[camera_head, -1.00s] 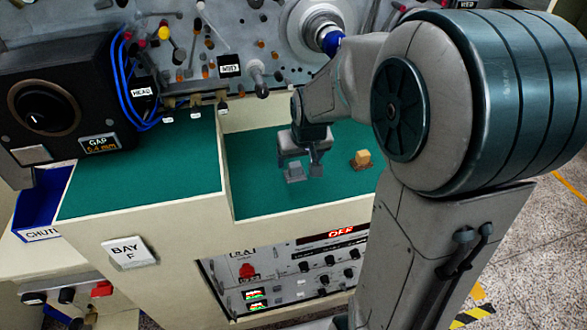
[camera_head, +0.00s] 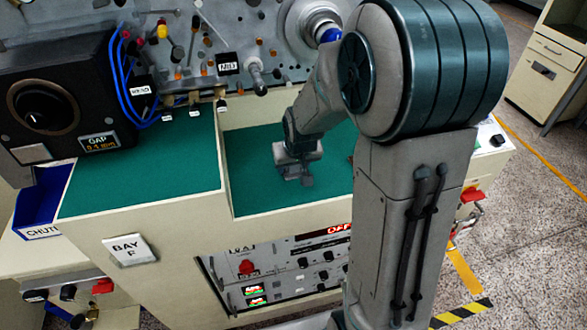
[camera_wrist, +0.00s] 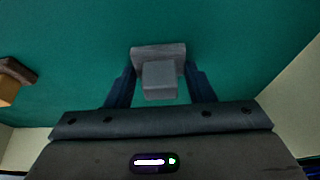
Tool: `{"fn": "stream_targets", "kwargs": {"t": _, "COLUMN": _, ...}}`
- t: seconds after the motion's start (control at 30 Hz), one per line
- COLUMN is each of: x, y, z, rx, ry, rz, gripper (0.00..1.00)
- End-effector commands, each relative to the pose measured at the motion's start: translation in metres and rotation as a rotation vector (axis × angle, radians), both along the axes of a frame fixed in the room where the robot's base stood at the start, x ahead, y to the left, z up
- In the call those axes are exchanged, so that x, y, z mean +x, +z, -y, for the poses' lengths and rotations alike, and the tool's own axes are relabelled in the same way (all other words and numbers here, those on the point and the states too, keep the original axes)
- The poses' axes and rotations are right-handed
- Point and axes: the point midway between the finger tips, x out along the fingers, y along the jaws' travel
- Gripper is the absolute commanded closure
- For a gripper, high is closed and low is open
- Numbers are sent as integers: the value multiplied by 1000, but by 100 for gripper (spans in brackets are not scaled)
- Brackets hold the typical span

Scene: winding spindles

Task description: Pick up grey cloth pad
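The grey cloth pad (camera_wrist: 160,80) is a small grey block on a wider, flat grey base. In the wrist view it lies on the green surface between the two dark fingers of my gripper (camera_wrist: 161,72). Thin gaps show between the block and the fingers, which stand apart at either side; whether they touch the base edges I cannot tell. In the head view my gripper (camera_head: 298,172) is low over the green recessed bench, and the pad (camera_head: 290,173) is partly hidden by it.
An orange block on a brown base (camera_wrist: 12,80) lies left in the wrist view. Pale walls bound the recess (camera_head: 228,182). The raised green shelf (camera_head: 150,165) is at left, with a black gap unit (camera_head: 60,100). A panel with pegs and spindles (camera_head: 230,45) stands behind.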

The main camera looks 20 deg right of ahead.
Motion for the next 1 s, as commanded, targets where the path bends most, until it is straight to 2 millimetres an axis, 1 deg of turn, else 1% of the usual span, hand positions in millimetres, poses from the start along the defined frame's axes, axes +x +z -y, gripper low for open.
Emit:
{"fn": "stream_targets", "kwargs": {"t": 0.3, "x": 0, "y": 1, "z": 0, "rx": 0, "ry": 0, "rz": 0, "gripper": 74}}
{"fn": "stream_targets", "kwargs": {"t": 0.43, "x": 0, "y": 5, "z": 0, "rx": 0, "ry": 0, "rz": 2, "gripper": 74}}
{"fn": "stream_targets", "kwargs": {"t": 0.57, "x": 1, "y": 16, "z": 0, "rx": 0, "ry": 0, "rz": 4, "gripper": 74}}
{"fn": "stream_targets", "kwargs": {"t": 0.67, "x": 1, "y": 33, "z": 0, "rx": -1, "ry": 0, "rz": 7, "gripper": 74}}
{"fn": "stream_targets", "kwargs": {"t": 0.7, "x": 1, "y": 42, "z": 0, "rx": -1, "ry": 0, "rz": 9, "gripper": 74}}
{"fn": "stream_targets", "kwargs": {"t": 0.77, "x": 1, "y": 48, "z": 14, "rx": 0, "ry": -9, "rz": 4, "gripper": 74}}
{"fn": "stream_targets", "kwargs": {"t": 1.0, "x": 0, "y": 80, "z": 69, "rx": 0, "ry": -7, "rz": 5, "gripper": 74}}
